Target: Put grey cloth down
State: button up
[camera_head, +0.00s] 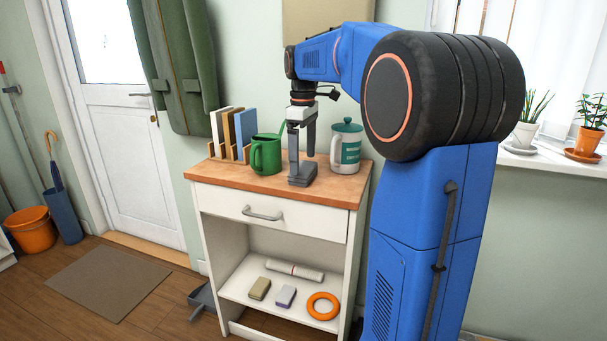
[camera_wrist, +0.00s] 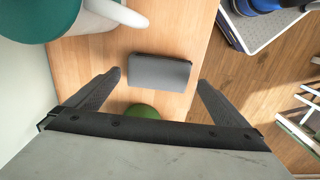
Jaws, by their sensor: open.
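The grey cloth (camera_head: 302,175) is a small folded block lying on the wooden top of the white cabinet (camera_head: 337,190). It also shows in the wrist view (camera_wrist: 160,72), lying flat on the wood near the edge. My gripper (camera_head: 302,150) is above the cloth, pointing down. In the wrist view my gripper (camera_wrist: 159,79) has its two fingers wide apart, one on each side of the cloth, with gaps between them and it.
A rack with upright boards (camera_head: 232,130) is at the back left. The cabinet's front strip is clear.

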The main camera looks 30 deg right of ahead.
aim_at(303, 167)
notch_tip(303, 167, down, 4)
jog(key=shift+w+d, duration=0.1)
jog(key=c, duration=1)
jog(key=shift+c, duration=0.2)
notch_tip(303, 167, up, 9)
jog(key=shift+r, duration=0.45)
jog(key=shift+f, duration=4.8)
